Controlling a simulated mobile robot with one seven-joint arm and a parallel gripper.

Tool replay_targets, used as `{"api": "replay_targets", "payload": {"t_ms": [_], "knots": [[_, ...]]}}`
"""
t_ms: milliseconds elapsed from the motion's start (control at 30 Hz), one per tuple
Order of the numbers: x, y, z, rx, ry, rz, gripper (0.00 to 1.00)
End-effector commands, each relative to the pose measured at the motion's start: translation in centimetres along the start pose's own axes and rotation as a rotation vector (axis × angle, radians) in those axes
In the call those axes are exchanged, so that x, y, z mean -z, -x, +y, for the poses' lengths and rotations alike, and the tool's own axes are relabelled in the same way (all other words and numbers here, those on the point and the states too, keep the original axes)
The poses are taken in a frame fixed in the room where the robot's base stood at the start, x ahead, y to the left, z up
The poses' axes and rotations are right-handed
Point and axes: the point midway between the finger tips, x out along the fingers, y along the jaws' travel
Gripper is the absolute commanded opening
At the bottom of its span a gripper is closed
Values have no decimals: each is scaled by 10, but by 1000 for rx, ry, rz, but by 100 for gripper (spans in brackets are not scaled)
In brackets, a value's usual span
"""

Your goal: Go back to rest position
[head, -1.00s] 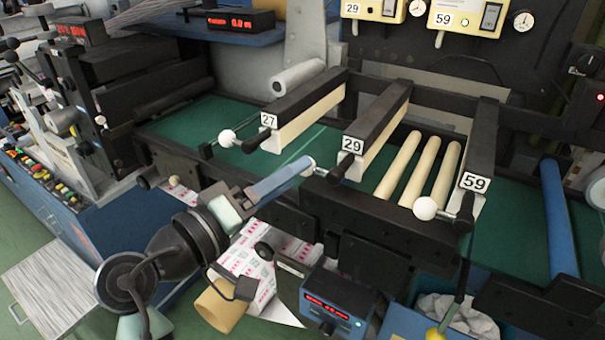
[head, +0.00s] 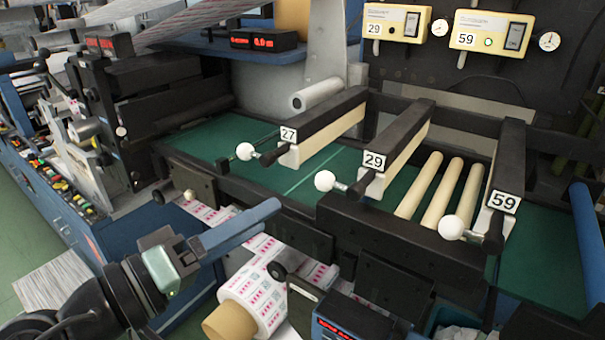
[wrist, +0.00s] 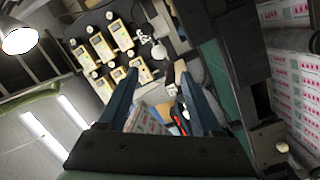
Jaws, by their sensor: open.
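My gripper (head: 270,216) has two blue fingers and is at the lower left of the head view, pointing right. Its fingers stand apart with nothing between them, and they also show in the wrist view (wrist: 157,82). It is left of and apart from the white ball knob (head: 324,181) of the bar labelled 29 (head: 374,160). Two more white ball knobs stand at bar 27 (head: 245,151) and bar 59 (head: 452,228).
A printed label roll (head: 252,293) on a brown core (head: 226,323) lies below my gripper. A blue display box (head: 345,332) is at the bottom edge. The green machine bed (head: 228,135) and a control panel with coloured buttons (head: 55,180) are behind and left.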

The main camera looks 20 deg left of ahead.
Motion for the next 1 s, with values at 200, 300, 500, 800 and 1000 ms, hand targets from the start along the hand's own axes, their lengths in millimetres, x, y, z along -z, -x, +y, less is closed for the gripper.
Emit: {"api": "replay_targets", "payload": {"t_ms": [200, 300, 500, 800, 1000], "knots": [[5, -21, 10, 40, -75, 34, 67], [15, -49, 30, 94, -209, 106, 67], [36, -89, 125, 147, -601, 378, 67], [28, -56, 294, 70, -1042, 857, 67], [20, -35, 330, 47, -1119, 980, 67]]}}
